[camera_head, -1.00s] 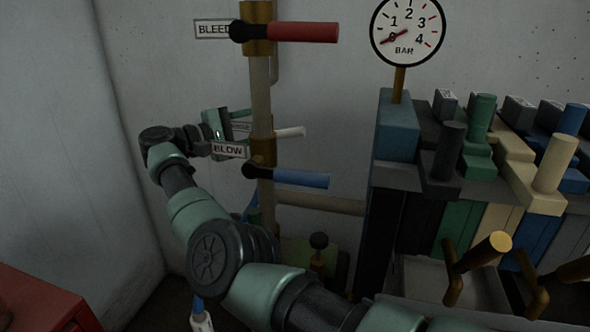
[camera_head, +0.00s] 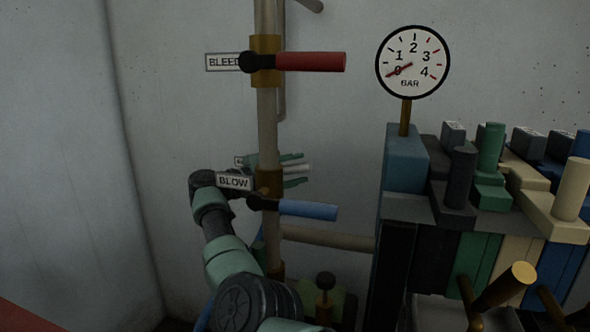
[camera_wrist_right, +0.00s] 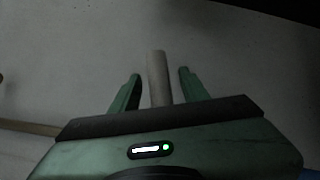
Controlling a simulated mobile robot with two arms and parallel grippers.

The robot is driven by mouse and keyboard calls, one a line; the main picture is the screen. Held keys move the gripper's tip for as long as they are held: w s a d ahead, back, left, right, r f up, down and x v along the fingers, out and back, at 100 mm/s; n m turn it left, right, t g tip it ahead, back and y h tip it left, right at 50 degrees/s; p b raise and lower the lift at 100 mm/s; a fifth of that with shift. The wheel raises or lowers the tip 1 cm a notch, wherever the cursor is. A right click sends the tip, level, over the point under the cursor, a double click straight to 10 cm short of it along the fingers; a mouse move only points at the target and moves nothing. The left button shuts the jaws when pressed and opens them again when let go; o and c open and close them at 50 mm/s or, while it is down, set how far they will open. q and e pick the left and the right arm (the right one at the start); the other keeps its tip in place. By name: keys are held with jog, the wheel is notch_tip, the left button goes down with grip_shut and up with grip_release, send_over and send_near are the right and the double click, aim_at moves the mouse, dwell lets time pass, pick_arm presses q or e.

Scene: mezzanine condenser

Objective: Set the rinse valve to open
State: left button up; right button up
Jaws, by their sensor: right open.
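The white handle (camera_head: 303,168) sticks out to the right, roughly level, from the brass-fitted pipe, between the red and blue handles. Its label (camera_head: 239,161) is mostly hidden behind the BLOW plate and my arm, so I cannot read it. My right gripper (camera_head: 302,169) reaches from behind the pipe, with one green finger above the white handle and one below. In the right wrist view the white handle (camera_wrist_right: 159,78) stands between the open fingers (camera_wrist_right: 160,80), with gaps on both sides. My left gripper is not in view.
The red BLEED handle (camera_head: 310,62) is above and the blue BLOW handle (camera_head: 306,210) just below, both pointing right. The pressure gauge (camera_head: 413,63) reads near 0. A bank of coloured levers (camera_head: 490,190) stands at the right. The wall left of the pipe is clear.

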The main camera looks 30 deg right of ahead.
grip_shut()
dwell(1.4)
